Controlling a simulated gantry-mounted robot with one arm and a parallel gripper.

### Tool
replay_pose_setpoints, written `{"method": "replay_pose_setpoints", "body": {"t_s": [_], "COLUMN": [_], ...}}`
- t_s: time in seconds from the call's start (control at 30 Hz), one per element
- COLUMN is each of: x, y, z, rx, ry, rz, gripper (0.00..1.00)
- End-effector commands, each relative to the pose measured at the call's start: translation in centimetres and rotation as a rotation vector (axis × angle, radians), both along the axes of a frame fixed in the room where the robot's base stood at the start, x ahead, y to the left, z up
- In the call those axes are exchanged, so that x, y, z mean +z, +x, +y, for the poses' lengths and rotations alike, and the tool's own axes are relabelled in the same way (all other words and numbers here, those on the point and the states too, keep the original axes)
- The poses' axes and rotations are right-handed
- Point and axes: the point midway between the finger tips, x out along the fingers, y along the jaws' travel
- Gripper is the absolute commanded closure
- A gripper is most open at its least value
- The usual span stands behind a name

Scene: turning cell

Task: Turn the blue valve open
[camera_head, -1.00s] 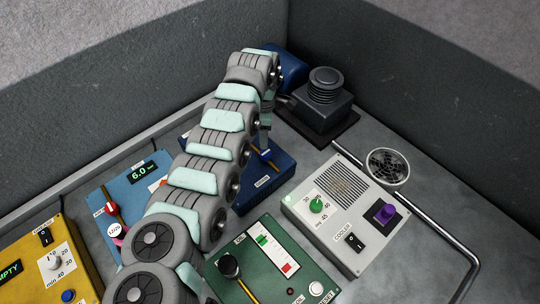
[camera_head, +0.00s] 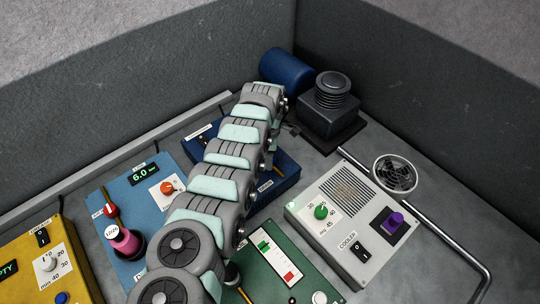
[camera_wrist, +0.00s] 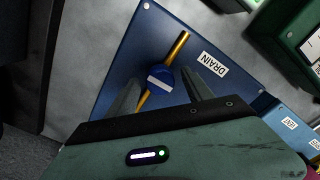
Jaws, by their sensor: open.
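The blue valve (camera_wrist: 160,82) is a round blue knob with a white stripe, set on a yellow pipe (camera_wrist: 180,45) in the wrist view. It sits on a dark blue panel (camera_wrist: 140,42), beside a label reading DRAIN (camera_wrist: 214,63). The stripe lies across the pipe. My gripper (camera_wrist: 168,72) is open, with one finger on each side of the valve in the picture. I cannot tell whether the fingers touch it. In the head view my arm hides the valve and the gripper; part of the blue panel (camera_head: 287,165) shows.
A light blue panel (camera_head: 135,190) with a pink bottle (camera_head: 125,240) is at left, the yellow panel (camera_head: 60,275) beyond it. A green panel (camera_head: 262,275) lies in front. The white cooler box (camera_head: 335,235), black machine (camera_head: 328,110) and metal rail (camera_head: 445,235) are at right.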

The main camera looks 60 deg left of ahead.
Motion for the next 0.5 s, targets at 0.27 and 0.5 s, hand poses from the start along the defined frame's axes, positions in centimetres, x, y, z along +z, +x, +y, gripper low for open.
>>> {"method": "replay_pose_setpoints", "body": {"t_s": [0.27,0.5], "x": [0.01,0.0], "y": [-0.01,-0.01], "z": [-0.01,-0.02], "rx": [0.0,0.0], "ry": [0.0,0.0], "rz": [0.0,0.0], "gripper": [0.61,0.81]}}
